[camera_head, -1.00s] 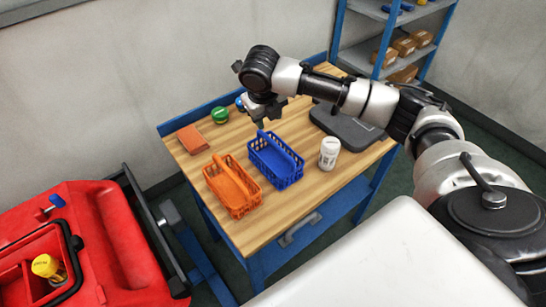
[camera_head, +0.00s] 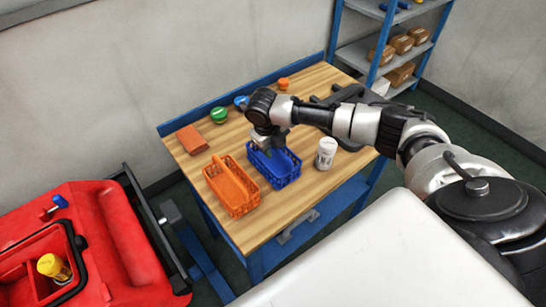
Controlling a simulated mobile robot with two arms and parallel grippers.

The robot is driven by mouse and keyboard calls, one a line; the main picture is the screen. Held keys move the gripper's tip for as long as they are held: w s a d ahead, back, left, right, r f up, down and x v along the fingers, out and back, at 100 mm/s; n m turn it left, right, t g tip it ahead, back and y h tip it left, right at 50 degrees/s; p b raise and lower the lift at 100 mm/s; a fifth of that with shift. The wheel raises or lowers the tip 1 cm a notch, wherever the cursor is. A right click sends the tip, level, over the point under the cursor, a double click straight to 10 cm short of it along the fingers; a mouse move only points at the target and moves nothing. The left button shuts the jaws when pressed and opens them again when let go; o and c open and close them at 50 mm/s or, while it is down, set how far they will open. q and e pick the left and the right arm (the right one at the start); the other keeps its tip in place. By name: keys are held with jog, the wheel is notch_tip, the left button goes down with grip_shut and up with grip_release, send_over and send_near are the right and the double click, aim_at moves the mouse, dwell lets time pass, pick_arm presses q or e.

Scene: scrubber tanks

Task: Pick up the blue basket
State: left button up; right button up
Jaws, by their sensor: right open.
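The blue basket (camera_head: 284,172) stands upright on the wooden workbench (camera_head: 275,225), just right of the orange basket (camera_head: 228,194). My right gripper (camera_head: 268,151) points down over the far part of the blue basket, at its handle. It is open, and its jaws hide part of the handle and the basket's back. I cannot tell whether the jaws touch the handle. My left gripper is not in view.
A white bottle (camera_head: 326,153) stands close to the right of the blue basket. A brick-coloured block (camera_head: 192,139) and a green round item (camera_head: 218,114) lie behind. A red scrubber machine (camera_head: 110,235) is at left, blue shelving (camera_head: 350,60) at back right.

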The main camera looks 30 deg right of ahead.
jog(key=shift+d+f, duration=0.1)
jog(key=shift+f, duration=0.2)
grip_shut()
jog(key=shift+r, duration=0.15)
